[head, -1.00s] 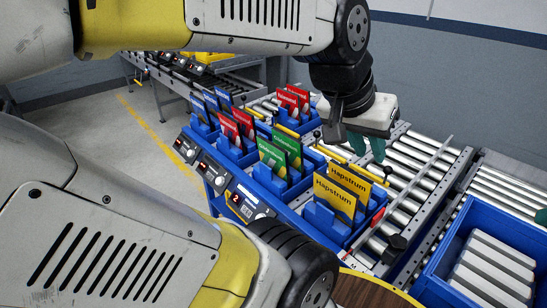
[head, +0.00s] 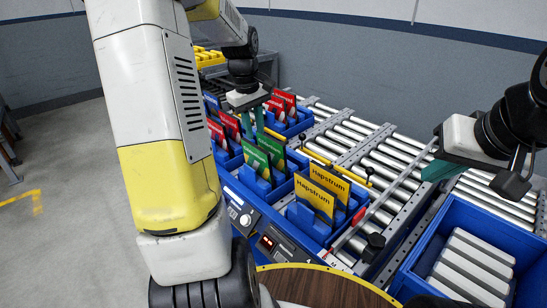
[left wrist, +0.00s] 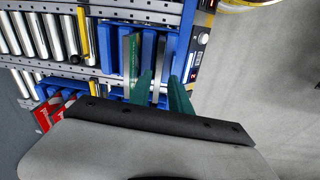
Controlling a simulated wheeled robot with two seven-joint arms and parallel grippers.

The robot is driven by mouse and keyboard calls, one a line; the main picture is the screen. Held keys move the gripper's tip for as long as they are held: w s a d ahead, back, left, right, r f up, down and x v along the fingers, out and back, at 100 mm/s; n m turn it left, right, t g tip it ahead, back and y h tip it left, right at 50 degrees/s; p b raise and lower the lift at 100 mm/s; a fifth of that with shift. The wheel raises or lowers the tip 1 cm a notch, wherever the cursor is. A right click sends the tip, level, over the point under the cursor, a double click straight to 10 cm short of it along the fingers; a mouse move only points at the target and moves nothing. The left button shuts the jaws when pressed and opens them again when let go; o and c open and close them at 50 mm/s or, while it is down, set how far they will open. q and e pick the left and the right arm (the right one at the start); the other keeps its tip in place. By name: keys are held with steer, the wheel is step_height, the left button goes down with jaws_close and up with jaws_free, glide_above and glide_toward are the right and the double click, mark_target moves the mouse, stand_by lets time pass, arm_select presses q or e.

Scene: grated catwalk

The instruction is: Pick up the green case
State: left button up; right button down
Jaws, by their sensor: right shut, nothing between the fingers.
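Two green cases stand upright and leaning in a blue rack, the front one (head: 257,162) nearer me and the other (head: 277,152) just behind it. My left gripper (head: 252,122) is above the rear of the green cases, fingers pointing down. In the left wrist view its teal fingers (left wrist: 161,76) are apart, with a thin pale-edged case (left wrist: 160,66) lined up between them; a green case face (left wrist: 134,62) shows just outside one finger. Contact cannot be told. My right gripper (head: 438,171) is shut and empty above the roller conveyor at the right.
Yellow Hapstrum cases (head: 316,196) stand in the nearer rack; red cases (head: 283,101) stand in racks behind. A roller conveyor (head: 385,160) runs along the right of the racks. A blue bin (head: 415,268) with pale grey items stands at front right. A round wooden top (head: 320,288) is in front.

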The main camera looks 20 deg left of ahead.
mark_target(254, 145)
arm_select(q)
steer(key=shift+w+a+f+n, duration=0.25)
steer(key=shift+w+a+f, duration=0.15)
steer(key=shift+f, duration=0.2)
steer(key=shift+w+a+f+n, duration=0.3)
steer(key=shift+a+f, duration=0.1)
steer(key=shift+f, duration=0.15)
steer(key=f, duration=0.4)
steer(key=w+f, duration=0.1)
steer(key=f, duration=0.1)
steer(key=shift+d+f, duration=0.1)
steer(key=shift+d, duration=0.05)
steer(key=shift+w+d+f, duration=0.1)
steer(key=shift+w+f, duration=0.1)
steer(key=shift+f, duration=1.25)
steer(key=shift+w+d+f, duration=0.1)
steer(key=shift+w+f, duration=0.05)
steer(key=shift+f, duration=1.25)
jaws_close()
